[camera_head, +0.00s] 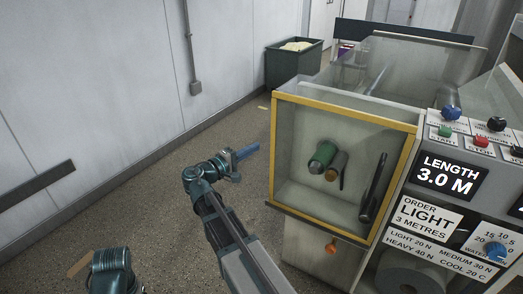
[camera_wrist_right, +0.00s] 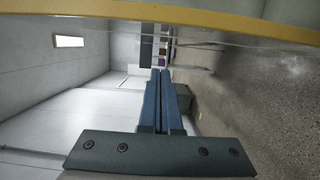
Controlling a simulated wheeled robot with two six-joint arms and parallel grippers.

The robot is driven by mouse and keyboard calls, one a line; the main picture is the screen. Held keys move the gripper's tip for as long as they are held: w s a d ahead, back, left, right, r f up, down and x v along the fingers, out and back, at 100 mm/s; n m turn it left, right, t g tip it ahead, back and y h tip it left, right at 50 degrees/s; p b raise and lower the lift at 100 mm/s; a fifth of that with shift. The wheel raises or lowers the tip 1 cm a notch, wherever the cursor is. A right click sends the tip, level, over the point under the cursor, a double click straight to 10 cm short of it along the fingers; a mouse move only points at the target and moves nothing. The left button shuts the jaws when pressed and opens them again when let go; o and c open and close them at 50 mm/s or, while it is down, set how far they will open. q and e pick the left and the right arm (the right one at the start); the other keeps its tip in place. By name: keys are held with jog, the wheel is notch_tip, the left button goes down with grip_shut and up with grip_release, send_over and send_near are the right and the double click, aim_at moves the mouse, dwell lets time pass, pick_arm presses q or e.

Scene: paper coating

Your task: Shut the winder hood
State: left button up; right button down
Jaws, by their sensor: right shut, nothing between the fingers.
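The winder hood (camera_head: 343,163) is a clear panel in a yellow frame with a dark upright handle (camera_head: 374,188) on its right side. It faces me on the left part of the machine. A green roll end and a brown one show through it. I cannot tell whether the hood is fully shut. My right gripper (camera_head: 250,151) is shut and empty, just left of the frame's left edge and apparently apart from it. In the right wrist view its blue fingers (camera_wrist_right: 165,85) are together, and a yellow bar (camera_wrist_right: 200,20) crosses above them. My left gripper is out of view.
The control panel with the length display (camera_head: 447,177), order sign and several knobs is right of the hood. An orange knob (camera_head: 331,246) sits below it. A dark bin (camera_head: 292,63) stands behind by the wall. The floor (camera_head: 165,205) on the left is mostly clear.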

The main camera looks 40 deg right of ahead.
jog(key=s+a, duration=0.1)
jog(key=a, duration=0.6)
jog(key=shift+s+a, duration=0.2)
jog(key=s+a+f+y, duration=0.3)
jog(key=a+f+y, duration=0.1)
jog(key=a+f, duration=0.25)
jog(key=s+a+f+y, duration=0.3)
jog(key=a+f+y, duration=0.15)
jog(key=f, duration=0.35)
jog(key=s+a+f+n+g+y, duration=0.15)
jog(key=s+a+f+y, duration=0.3)
jog(key=a, duration=0.45)
jog(key=s+a+f+n+g+y, duration=0.1)
jog(key=s+a+f+g+y, duration=0.2)
jog(key=s+a, duration=0.45)
notch_tip(320, 180, up, 28)
jog(key=w+a+t+p, duration=0.1)
jog(key=a+p, duration=0.1)
jog(key=p, duration=2.6)
jog(key=shift+w+r+y, duration=0.15)
jog(key=shift+w+y, duration=0.15)
jog(key=shift+m+t, duration=0.25)
